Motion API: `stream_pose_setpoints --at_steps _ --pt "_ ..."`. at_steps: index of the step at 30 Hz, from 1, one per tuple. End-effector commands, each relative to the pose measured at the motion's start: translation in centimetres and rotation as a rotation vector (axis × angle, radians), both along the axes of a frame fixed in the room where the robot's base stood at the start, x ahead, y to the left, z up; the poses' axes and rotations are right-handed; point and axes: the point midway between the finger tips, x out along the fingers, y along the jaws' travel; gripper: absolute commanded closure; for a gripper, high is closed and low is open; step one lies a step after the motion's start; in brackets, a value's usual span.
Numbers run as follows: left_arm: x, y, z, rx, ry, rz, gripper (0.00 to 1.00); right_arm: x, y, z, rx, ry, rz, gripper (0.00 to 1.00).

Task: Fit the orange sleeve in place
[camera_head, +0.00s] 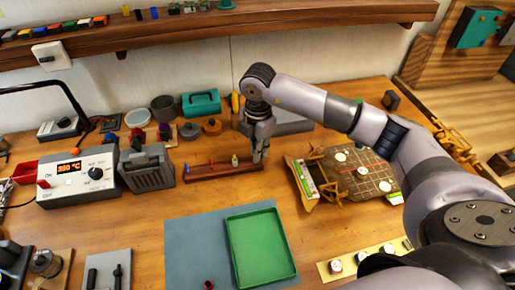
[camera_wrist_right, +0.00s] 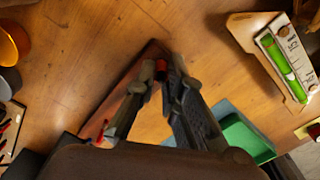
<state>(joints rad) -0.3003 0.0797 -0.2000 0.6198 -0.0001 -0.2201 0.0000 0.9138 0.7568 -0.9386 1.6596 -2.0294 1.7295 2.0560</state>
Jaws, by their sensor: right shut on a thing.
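My right gripper (camera_head: 259,155) points down at the right end of a long reddish-brown wooden rack (camera_head: 205,174). In the right wrist view its fingertips (camera_wrist_right: 161,75) are shut on a small red-orange piece (camera_wrist_right: 162,66). This may be the orange sleeve, but most of it is hidden by the fingers. The rack (camera_wrist_right: 151,48) lies under the fingertips in that view. I cannot tell whether the piece touches it. A yellowish peg (camera_head: 235,160) stands on the rack just left of the gripper, with small blue and red pieces further left. My left gripper is not in view.
A green tray (camera_head: 236,262) lies on a blue mat (camera_head: 185,255) in front, with a small dark red ring (camera_head: 208,285) beside it. A board with white discs (camera_head: 340,157) is to the right. A grey container (camera_head: 147,170) and heater box (camera_head: 80,172) stand left.

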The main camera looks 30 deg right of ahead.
Motion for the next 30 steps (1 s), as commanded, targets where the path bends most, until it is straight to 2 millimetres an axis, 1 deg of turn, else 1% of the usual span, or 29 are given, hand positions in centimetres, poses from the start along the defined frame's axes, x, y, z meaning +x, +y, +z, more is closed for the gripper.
stream_pose_setpoints --at_steps 4,12,13,22,23,29,30 --pt "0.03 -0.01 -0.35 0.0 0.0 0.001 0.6 -0.01 0.01 -0.49 0.0 0.0 0.0 0.97" --pt "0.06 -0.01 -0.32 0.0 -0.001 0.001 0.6 0.0 0.0 -0.46 0.0 0.0 0.0 0.97" --pt "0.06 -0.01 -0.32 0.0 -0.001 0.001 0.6 -0.01 0.01 -0.46 0.0 0.0 0.0 0.88" --pt "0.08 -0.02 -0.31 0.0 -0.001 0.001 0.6 0.0 0.0 -0.46 0.0 0.0 0.0 0.68" --pt "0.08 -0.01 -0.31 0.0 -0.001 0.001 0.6 0.0 0.0 -0.46 0.0 0.0 0.0 0.67" --pt "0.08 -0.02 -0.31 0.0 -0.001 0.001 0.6 0.0 0.0 -0.45 0.0 0.0 0.0 0.67" --pt "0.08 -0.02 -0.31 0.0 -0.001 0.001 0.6 0.0 0.0 -0.45 0.0 0.0 0.0 0.64"
